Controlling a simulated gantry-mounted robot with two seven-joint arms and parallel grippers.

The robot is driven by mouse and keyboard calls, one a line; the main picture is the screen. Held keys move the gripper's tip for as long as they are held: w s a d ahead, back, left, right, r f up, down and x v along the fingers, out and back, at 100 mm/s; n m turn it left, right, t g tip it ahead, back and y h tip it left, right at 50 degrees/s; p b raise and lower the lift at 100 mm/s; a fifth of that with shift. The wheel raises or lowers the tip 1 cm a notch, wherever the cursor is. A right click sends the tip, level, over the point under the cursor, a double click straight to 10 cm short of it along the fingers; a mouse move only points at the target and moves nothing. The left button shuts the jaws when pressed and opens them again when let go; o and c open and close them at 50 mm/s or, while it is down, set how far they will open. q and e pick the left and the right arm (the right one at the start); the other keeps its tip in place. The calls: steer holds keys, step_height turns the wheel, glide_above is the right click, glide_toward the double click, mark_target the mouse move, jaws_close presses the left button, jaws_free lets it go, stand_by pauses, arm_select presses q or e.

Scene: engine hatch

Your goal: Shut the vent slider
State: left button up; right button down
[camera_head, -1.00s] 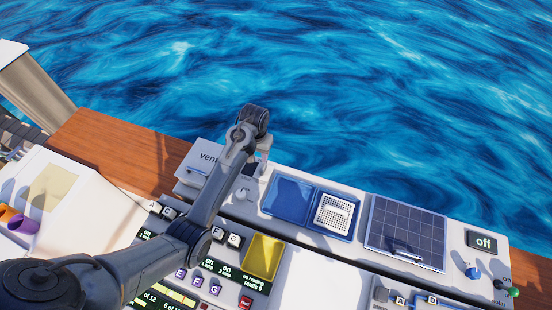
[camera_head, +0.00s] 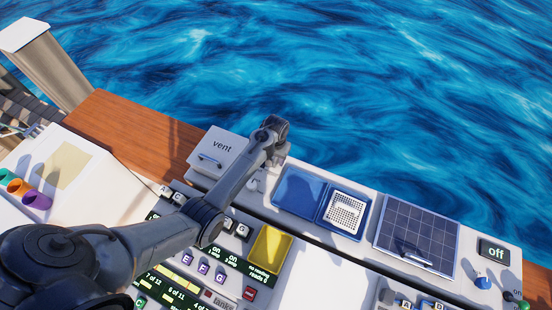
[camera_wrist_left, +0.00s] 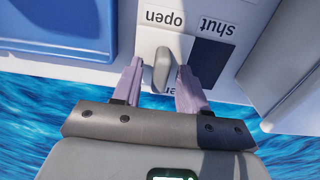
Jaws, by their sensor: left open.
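The vent slider's knob (camera_wrist_left: 162,70) is a grey upright tab in the left wrist view. It stands at the side of its plate (camera_wrist_left: 155,43) marked "open", which appears upside down. A dark slot (camera_wrist_left: 212,62) lies on the "shut" side. My left gripper (camera_wrist_left: 161,78) is open, with one finger on each side of the knob; I cannot tell whether either finger touches it. In the head view my left gripper (camera_head: 279,158) is low over the panel, right of the vent box (camera_head: 213,148), and my arm hides the slider. My right gripper is not in view.
A blue open case (camera_head: 300,190) with a white grid lies right of my gripper. A solar panel (camera_head: 415,236) is farther right. The yellow tray (camera_head: 268,250) and lettered switches are nearer. The vent box, with a handle, stands close to the slider.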

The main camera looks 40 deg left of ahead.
arm_select(q)
steer(key=shift+f, duration=0.2)
jaws_close()
stand_by(0.3)
steer(key=a+p, duration=0.1)
steer(key=s+a+p, duration=0.1)
steer(key=a, duration=0.1)
steer(key=a+p, duration=0.1)
steer(key=a, duration=0.1)
steer(key=shift+s+a+r, duration=0.1)
steer(key=shift+s+r, duration=0.05)
steer(key=shift+s, duration=0.1)
steer(key=shift+a, duration=0.2)
steer(key=shift+f, duration=0.2)
